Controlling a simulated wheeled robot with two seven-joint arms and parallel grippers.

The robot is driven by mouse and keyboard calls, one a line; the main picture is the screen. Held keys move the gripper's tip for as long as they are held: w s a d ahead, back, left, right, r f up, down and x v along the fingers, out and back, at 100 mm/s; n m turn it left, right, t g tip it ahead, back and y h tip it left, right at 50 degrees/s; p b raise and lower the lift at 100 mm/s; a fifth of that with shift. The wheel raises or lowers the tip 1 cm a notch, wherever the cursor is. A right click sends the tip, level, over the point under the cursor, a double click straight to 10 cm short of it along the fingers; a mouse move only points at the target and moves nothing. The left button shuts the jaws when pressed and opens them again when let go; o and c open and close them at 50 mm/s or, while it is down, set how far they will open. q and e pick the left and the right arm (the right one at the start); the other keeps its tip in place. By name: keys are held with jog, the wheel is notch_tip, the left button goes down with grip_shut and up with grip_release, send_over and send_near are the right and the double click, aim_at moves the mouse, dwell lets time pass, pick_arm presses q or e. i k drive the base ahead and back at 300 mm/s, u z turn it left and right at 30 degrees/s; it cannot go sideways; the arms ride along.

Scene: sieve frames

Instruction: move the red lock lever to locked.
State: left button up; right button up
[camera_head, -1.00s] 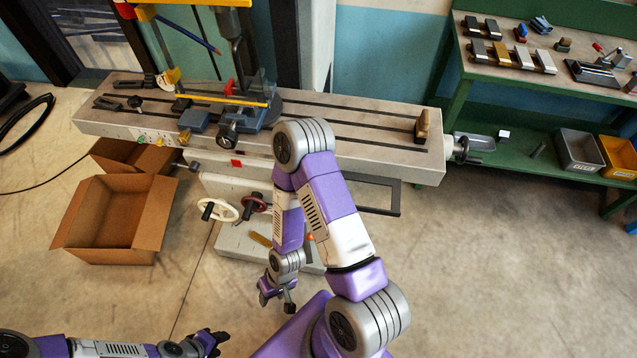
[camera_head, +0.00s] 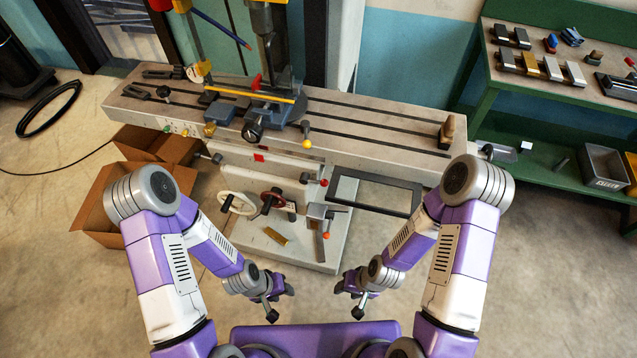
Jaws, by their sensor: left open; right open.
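A milling machine with a long slotted table (camera_head: 380,125) stands in front of me. A small red lever (camera_head: 256,82) sticks up beside the vise (camera_head: 262,112) on the table. A red ball knob (camera_head: 324,182) shows lower, on the machine's front. I cannot tell which of these is the lock lever, nor its setting. My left gripper (camera_head: 279,303) is open and empty, low in front of the machine base. My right gripper (camera_head: 348,300) is open and empty to its right. Both are apart from the machine.
Handwheels, one white (camera_head: 237,203) and one dark red (camera_head: 275,200), project from the machine's front. Cardboard boxes (camera_head: 95,208) stand at the left, partly behind my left arm. A green workbench (camera_head: 490,95) with blocks and bins is at the right.

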aim_at(305, 178)
jog(key=k, duration=0.5)
jog(key=u, duration=1.7)
jog(key=i, duration=1.25)
jog(key=z, duration=1.8)
